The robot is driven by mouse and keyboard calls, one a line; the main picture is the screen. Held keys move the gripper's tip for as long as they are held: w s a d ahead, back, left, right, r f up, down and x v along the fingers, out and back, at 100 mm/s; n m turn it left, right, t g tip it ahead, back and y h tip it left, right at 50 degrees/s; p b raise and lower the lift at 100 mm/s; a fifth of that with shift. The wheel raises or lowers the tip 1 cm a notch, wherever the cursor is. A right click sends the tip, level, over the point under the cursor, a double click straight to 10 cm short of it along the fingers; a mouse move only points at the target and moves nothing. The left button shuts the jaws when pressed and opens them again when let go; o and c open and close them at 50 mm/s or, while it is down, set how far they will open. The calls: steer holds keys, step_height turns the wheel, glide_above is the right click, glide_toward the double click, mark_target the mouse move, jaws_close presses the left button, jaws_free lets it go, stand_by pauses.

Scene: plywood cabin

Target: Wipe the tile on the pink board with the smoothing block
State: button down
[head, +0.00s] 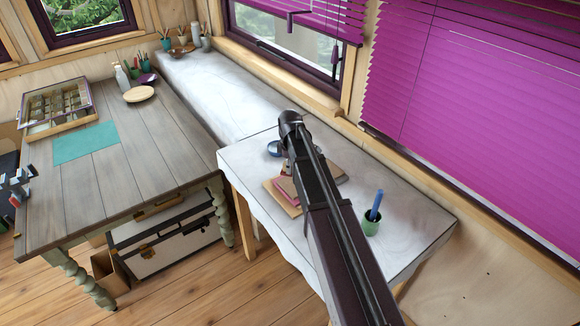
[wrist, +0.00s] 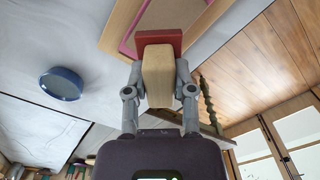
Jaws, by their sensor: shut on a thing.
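My gripper (wrist: 158,75) is shut on the smoothing block (wrist: 158,88), a pale wooden block with a red face at its far end. The pink board (wrist: 130,42) lies beyond the block in the wrist view, with a tan border around it. A tan-brown surface (wrist: 178,12), seemingly the tile, lies on the pink; the block partly covers it. I cannot tell if the red face touches it.
A blue bowl (head: 274,148) stands beside the board; it also shows in the wrist view (wrist: 62,84). A green cup (head: 372,223) with a blue item stands to the right. The white table (head: 410,215) has bare room around them. A grey wooden table (head: 110,190) is at left.

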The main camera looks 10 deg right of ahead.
steer(key=shift+r, duration=0.1)
steer(key=shift+r+p, duration=1.45)
steer(key=shift+p, duration=0.1)
steer(key=shift+f, duration=0.15)
step_height(320, 180, down, 6)
steer(key=b, duration=0.5)
steer(key=shift+r+b, duration=0.25)
steer(key=shift+b, duration=0.15)
steer(key=shift+s, duration=0.1)
